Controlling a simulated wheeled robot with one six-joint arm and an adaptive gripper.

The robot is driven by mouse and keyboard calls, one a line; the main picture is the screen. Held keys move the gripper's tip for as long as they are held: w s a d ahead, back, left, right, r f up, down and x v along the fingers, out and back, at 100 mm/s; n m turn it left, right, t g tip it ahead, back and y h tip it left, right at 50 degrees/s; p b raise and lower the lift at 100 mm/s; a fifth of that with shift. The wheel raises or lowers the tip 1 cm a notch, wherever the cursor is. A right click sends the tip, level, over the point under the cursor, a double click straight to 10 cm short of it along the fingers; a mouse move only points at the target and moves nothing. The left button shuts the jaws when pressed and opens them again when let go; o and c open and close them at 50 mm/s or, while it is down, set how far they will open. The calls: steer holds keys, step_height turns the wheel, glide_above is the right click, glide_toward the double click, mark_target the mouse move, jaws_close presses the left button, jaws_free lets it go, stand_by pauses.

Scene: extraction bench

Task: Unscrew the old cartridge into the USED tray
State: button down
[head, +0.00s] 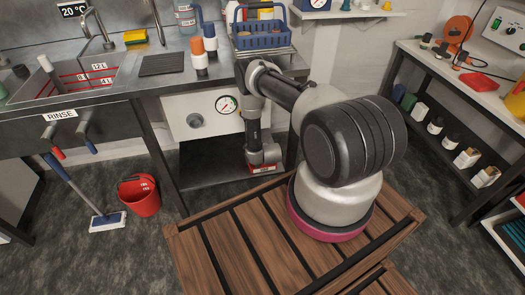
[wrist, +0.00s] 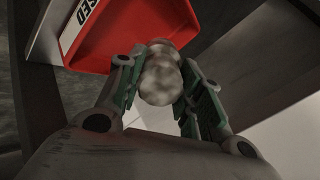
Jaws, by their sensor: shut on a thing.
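My gripper (wrist: 163,88) is shut on a mottled grey, rounded cartridge (wrist: 160,78), with a green-padded finger on each side of it. The red USED tray (wrist: 98,45) lies beyond the fingers at the upper left of the wrist view, its white label partly cut off. The cartridge's far end overlaps the tray's edge in that view; I cannot tell whether they touch. In the head view my gripper (head: 262,155) points down at the low shelf under the bench, where a bit of the red tray (head: 264,169) shows. The cartridge is not distinguishable there.
A white panel with a pressure gauge (head: 227,105) and a round port (head: 195,121) is left of my arm. Bench legs flank the low shelf (head: 205,168). A red bucket (head: 140,195) and a mop (head: 107,221) stand on the floor at left.

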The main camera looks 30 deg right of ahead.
steer(key=shift+f, duration=0.7)
stand_by(0.5)
steer(key=c, duration=0.9)
jaws_free()
steer(key=shift+s, duration=0.1)
steer(key=v, duration=1.2)
